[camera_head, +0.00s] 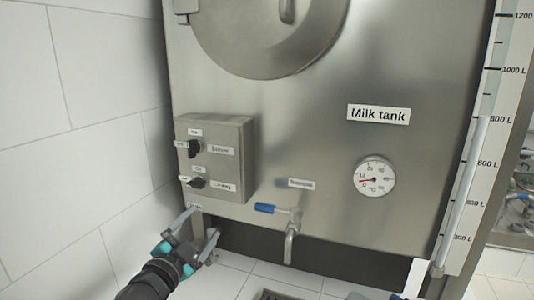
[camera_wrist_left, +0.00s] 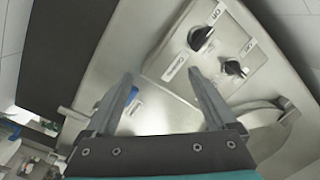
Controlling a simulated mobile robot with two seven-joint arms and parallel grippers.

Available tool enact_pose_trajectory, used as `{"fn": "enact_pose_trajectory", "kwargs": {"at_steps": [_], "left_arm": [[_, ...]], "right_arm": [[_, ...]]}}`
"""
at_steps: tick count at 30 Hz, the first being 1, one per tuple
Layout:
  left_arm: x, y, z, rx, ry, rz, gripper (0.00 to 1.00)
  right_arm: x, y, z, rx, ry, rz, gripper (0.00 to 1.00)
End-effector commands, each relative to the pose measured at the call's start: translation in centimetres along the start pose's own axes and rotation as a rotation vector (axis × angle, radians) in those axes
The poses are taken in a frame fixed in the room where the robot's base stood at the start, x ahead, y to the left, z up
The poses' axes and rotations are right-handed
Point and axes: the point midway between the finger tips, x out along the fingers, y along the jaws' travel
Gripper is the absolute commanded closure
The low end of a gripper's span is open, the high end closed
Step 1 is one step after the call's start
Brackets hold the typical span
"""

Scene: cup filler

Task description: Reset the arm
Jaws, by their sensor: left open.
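My left gripper (camera_head: 200,226) is open and empty, low at the left in the head view, in front of the tank's lower left corner and below the control box (camera_head: 222,157). In the left wrist view its two fingers (camera_wrist_left: 160,78) stand apart with nothing between them. The control box also shows there (camera_wrist_left: 225,50), with its two black knobs beyond the fingers. My right gripper is not in view.
The steel milk tank (camera_head: 290,115) fills the middle. A tap (camera_head: 291,238) with a blue handle (camera_head: 265,208) sticks out low on its front. A dial gauge (camera_head: 375,176) and level scale (camera_head: 478,160) are to the right. A white tiled wall (camera_head: 80,120) stands at left.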

Motion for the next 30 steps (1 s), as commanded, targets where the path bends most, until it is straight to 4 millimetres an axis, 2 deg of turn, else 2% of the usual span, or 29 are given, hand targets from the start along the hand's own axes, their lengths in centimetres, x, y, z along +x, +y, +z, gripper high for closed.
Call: {"fn": "enact_pose_trajectory", "kwargs": {"at_steps": [1,5,8,12,15,21,27,29,30], "left_arm": [[-1.4,1.9,0.8,-0.076,-0.07,0.012,0.1],[-5.7,6.0,3.3,-0.244,-0.281,0.05,0.1],[-9.9,9.2,5.1,-0.363,-0.453,0.098,0.1],[-16.7,13.3,6.9,-0.512,-0.697,0.184,0.1],[-21.2,15.4,7.4,-0.588,-0.84,0.245,0.1],[-28.3,18.1,7.3,-0.687,-1.047,0.348,0.1],[-34.4,19.7,6.3,-0.759,-1.212,0.44,0.1],[-35.5,20.3,6.4,-0.771,-1.247,0.461,0.1],[-35.1,21.2,7.3,-0.766,-1.246,0.461,0.1]], "right_arm": [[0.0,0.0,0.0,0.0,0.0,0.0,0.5],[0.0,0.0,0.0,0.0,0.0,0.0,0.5],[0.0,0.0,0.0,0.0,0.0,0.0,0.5],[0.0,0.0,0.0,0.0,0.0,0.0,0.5],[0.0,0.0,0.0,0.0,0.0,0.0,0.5],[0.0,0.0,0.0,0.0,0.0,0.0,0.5],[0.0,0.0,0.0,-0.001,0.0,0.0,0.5],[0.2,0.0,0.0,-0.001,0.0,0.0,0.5],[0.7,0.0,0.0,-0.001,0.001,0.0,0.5]]}}
